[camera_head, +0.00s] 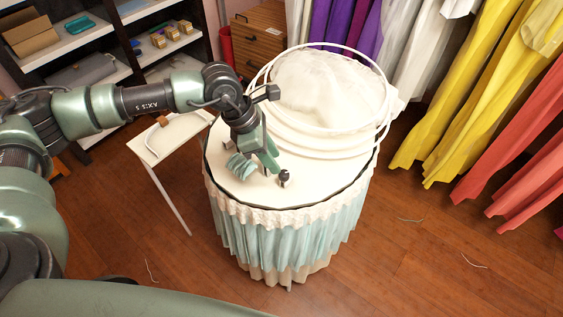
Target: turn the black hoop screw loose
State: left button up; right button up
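A small black screw (283,177) stands up near the front edge of the round table top. A thin dark hoop (308,206) runs around the table's rim, above the lace of the pale blue skirt. My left gripper (256,168) points down over the table top, just left of the screw and apart from it. Its green fingers look spread, with white table top showing between them and nothing held. Whether the fingertips touch the table is hard to tell. My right gripper is not in view.
White hoops (330,150) and sheer white fabric (325,85) cover the back right of the round table (225,175). A small white side table (170,138) stands at left. Hanging gowns (465,90) fill the right. The wooden floor (420,250) in front right is mostly clear.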

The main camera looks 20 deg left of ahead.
aim_at(284, 173)
pick_arm(q)
jog(key=p+x, duration=0.1)
jog(key=x, duration=0.4)
jog(key=shift+d+f, duration=0.25)
jog(key=shift+f, duration=0.1)
grip_shut()
jog(key=shift+f+n+t+b, duration=0.15)
jog(key=shift+n+t+b, duration=0.15)
jog(key=shift+n+b, duration=0.55)
jog(key=n+t+y+b, duration=0.1)
jog(key=n+b, duration=0.3)
jog(key=b, duration=0.1)
jog(key=n+t+y+b, duration=0.1)
jog(key=n+b, duration=0.4)
jog(key=shift+s+d+y+b, duration=0.15)
jog(key=shift+d+y+b, duration=0.1)
jog(key=shift+y+b, duration=0.15)
jog(key=n+y+b, duration=0.1)
jog(key=n+b, duration=0.1)
jog(key=shift+n+b, duration=0.35)
jog(key=shift+r+n, duration=0.2)
jog(key=shift+n, duration=0.1)
jog(key=shift+y, duration=0.3)
